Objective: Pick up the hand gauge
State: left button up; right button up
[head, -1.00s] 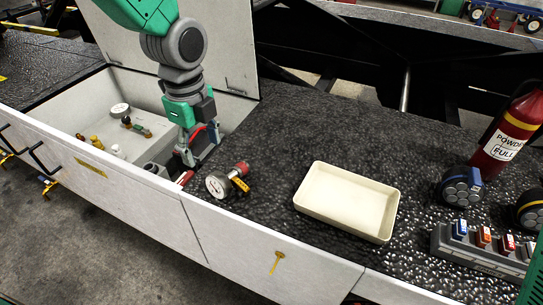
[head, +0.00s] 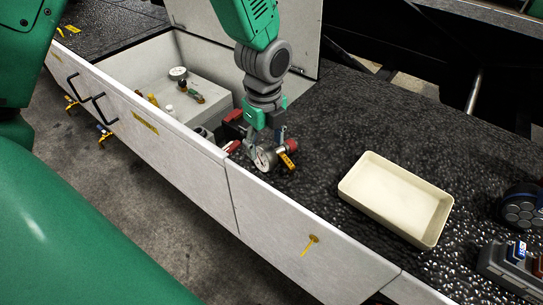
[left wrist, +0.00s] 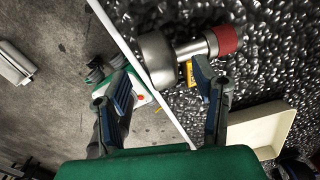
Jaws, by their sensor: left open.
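The hand gauge (head: 265,160) lies on the black textured deck near its front edge. It has a round pale dial, a metal body, a red end (head: 291,144) and a yellow tag. In the left wrist view the gauge (left wrist: 158,60) shows its metal body and red end. My left gripper (head: 263,144) is open and points down right at the gauge, partly covering it in the head view. In the left wrist view the fingers (left wrist: 160,82) are spread, with the right fingertip close to the gauge's neck. Contact cannot be told. My right gripper is not in view.
An open bin (head: 205,149) with small fittings and another gauge (head: 178,73) lies left of the gripper, its lid (head: 300,30) raised behind. A cream tray (head: 428,241) stands to the right. Deck between gauge and tray is clear. Battery-like blocks (head: 517,252) sit far right.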

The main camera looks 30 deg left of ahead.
pick_arm(q)
jog(key=shift+w+d+f, duration=0.1)
jog(key=shift+d+f, duration=0.05)
jog(key=shift+f, duration=0.4)
jog(key=shift+d+f, duration=0.15)
jog(key=shift+f, duration=0.4)
jog(key=shift+r, duration=0.1)
grip_shut()
